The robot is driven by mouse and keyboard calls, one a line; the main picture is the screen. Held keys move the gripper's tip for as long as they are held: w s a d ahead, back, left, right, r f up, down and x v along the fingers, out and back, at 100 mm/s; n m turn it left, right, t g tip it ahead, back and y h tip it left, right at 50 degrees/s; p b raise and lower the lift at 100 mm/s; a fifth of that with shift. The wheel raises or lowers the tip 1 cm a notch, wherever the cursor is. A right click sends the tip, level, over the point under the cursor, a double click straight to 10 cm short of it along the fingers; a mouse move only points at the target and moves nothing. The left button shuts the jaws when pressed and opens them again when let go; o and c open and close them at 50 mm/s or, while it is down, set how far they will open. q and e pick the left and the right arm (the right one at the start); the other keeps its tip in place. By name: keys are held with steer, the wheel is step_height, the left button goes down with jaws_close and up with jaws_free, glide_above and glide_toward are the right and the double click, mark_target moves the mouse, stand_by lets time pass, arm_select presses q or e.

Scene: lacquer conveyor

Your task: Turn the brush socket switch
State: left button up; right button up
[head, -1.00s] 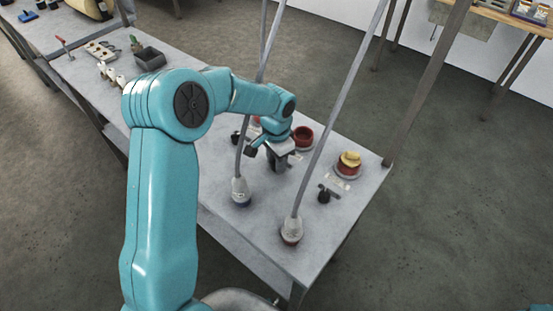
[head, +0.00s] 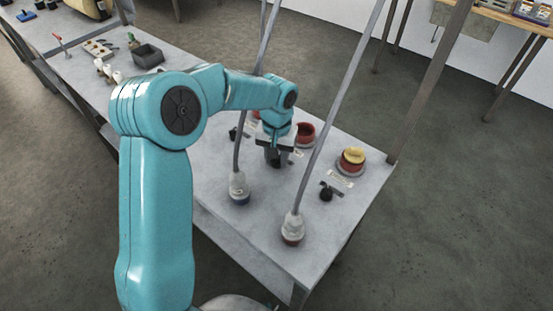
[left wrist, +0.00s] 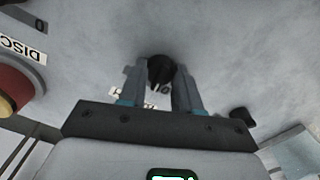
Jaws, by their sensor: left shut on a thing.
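My left gripper (head: 274,163) points down at the bench top, in the middle of the head view. In the left wrist view its two fingers (left wrist: 163,88) are shut on a black switch knob (left wrist: 160,68), one on each side. A white label (left wrist: 124,97) beside the knob is mostly hidden by a finger, so I cannot read it fully; a 0 mark shows between the fingers. In the head view the gripper hides the knob. My right gripper is not in view.
Two plugs (head: 238,188) (head: 292,228) with grey cables rising stand on the near side. A red socket with a yellow cap (head: 352,158) and another black switch (head: 327,193) are to the right. A red socket (head: 306,133) is behind my gripper. A dark bin (head: 148,55) stands far left.

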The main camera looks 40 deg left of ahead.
arm_select(q)
steer(key=shift+w+n+b, duration=0.1)
steer(key=shift+n+b, duration=0.6)
steer(key=shift+n, duration=1.4)
steer(key=o, duration=1.1)
steer(key=shift+c, duration=0.2)
step_height(320, 180, up, 16)
steer(key=p, duration=0.1)
steer(key=shift+r+p, duration=0.15)
steer(key=shift+p, duration=0.2)
